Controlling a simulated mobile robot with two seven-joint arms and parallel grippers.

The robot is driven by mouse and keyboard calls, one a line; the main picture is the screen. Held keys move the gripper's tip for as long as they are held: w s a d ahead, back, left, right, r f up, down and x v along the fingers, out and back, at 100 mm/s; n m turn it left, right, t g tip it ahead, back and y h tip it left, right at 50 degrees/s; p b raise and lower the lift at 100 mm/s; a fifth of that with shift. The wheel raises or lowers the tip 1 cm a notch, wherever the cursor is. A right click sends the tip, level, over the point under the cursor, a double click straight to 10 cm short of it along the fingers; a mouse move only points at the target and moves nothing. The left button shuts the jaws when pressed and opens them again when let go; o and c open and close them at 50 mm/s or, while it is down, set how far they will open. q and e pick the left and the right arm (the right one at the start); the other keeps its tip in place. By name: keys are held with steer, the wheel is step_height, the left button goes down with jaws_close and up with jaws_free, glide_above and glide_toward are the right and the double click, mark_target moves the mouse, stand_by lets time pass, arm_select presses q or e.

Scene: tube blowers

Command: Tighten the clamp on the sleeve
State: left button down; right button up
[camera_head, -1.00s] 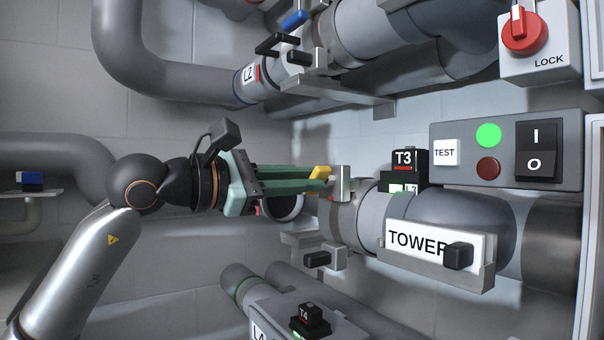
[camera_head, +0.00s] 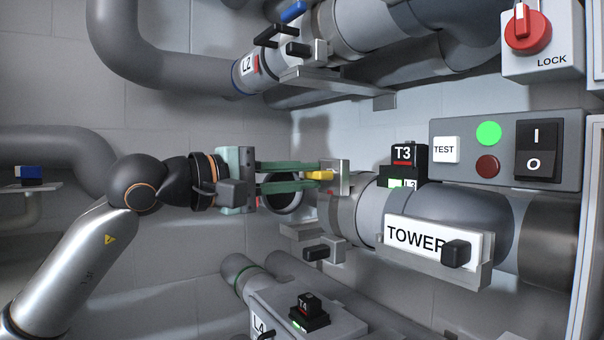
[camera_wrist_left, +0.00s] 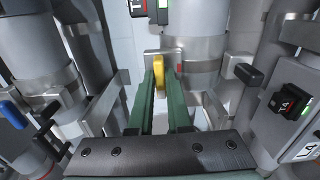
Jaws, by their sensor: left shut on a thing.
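My left gripper (camera_head: 318,177) comes in from the left with its green fingers level. It is shut on a yellow key-like piece (camera_head: 320,175) at the metal block of the clamp (camera_head: 340,172). The clamp is a grey metal band around the end of the sleeve (camera_head: 350,212), left of the TOWER pipe (camera_head: 440,215). In the left wrist view the yellow piece (camera_wrist_left: 159,76) stands between the green fingertips, against the clamp block (camera_wrist_left: 178,60). The fingers hide part of the piece. My right gripper is not in view.
The T3 box (camera_head: 403,162) sits above the sleeve. A bracket with a black knob (camera_head: 317,253) is below the gripper. The L2 pipe (camera_head: 248,72) runs above, and the T4 box (camera_head: 308,311) is lower down. A switch panel (camera_head: 505,150) is at right.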

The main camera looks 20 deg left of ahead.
arm_select(q)
steer(key=shift+m, duration=0.3)
steer(key=c, duration=0.9)
jaws_free()
steer(key=shift+o, duration=0.2)
steer(key=b+v, duration=0.2)
steer(key=v, duration=1)
steer(key=shift+s+a+b, duration=0.2)
steer(key=shift+b, duration=0.1)
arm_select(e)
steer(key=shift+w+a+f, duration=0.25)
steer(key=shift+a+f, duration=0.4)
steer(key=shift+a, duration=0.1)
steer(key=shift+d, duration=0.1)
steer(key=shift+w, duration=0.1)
